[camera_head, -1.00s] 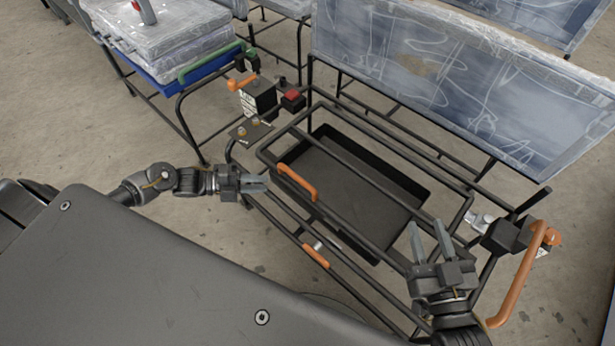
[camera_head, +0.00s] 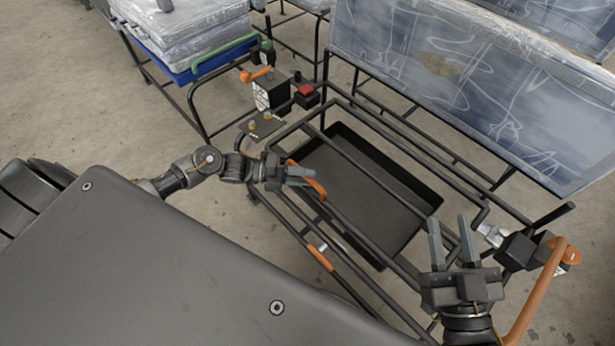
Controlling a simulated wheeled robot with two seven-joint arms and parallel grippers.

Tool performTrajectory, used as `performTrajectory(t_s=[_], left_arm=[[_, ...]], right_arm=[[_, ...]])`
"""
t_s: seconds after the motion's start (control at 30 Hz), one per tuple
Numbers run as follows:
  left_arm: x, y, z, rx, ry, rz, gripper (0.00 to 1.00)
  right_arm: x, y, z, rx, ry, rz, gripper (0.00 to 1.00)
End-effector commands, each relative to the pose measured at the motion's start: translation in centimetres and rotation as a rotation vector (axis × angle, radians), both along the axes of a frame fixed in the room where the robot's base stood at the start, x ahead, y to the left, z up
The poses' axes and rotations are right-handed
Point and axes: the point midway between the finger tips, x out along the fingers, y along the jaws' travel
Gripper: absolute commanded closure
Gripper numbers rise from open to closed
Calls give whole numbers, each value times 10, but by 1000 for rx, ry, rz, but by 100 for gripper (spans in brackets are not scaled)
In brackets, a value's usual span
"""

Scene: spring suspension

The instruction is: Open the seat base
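The seat base is a black tubular frame (camera_head: 353,160) with a dark tray (camera_head: 372,206) below it. An orange handle (camera_head: 308,181) sits on the left bar of the frame, and a second orange grip (camera_head: 320,257) is on the lower front bar. My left gripper (camera_head: 308,178) is at the orange handle, its fingers overlapping it; whether they touch or enclose it I cannot tell. My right gripper (camera_head: 452,236) is open and empty above the frame's right front part, its fingers pointing away from me.
A wrapped seat back (camera_head: 470,90) stands behind the frame. A large orange handle (camera_head: 538,290) is at the right, near my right gripper. A black box with a red top (camera_head: 306,92) is at the back left. Another seat with a blue base (camera_head: 205,68) stands behind left.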

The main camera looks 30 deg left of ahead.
Motion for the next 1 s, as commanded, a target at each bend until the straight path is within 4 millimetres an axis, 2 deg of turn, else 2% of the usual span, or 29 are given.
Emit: performTrajectory(t_s=[0.13,0.43,0.63,1.0], left_arm=[[4,-9,-1,-1,0,0,75],[5,-10,-2,0,1,0,75],[5,-10,-2,0,1,0,100],[5,-9,0,2,4,1,100]], right_arm=[[-1,1,3,10,-19,5,64],[-2,1,4,12,-22,7,64],[-2,2,4,11,-21,8,64],[-1,1,3,4,-7,4,64]])
